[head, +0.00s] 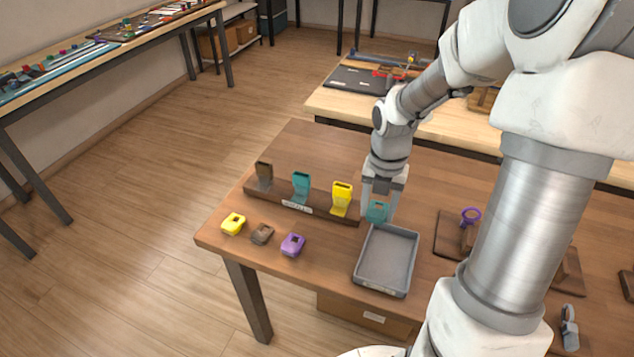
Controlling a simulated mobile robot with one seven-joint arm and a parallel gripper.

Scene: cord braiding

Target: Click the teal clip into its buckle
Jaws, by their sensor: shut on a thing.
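My gripper (379,212) points down above the back edge of the grey tray and is shut on the teal clip (377,211). The teal clip is raised, to the right of the buckle rack. The teal buckle (301,186) stands upright in the middle of the wooden rack (272,199), between a brown buckle (264,175) on its left and a yellow buckle (341,198) on its right. The clip and the teal buckle are apart. The clip's far side is hidden.
A yellow clip (233,223), a brown clip (262,234) and a purple clip (292,245) lie on the table (225,254) in front of the rack. The empty grey tray (370,283) sits right of them. A stand with a purple ring (470,216) is further right.

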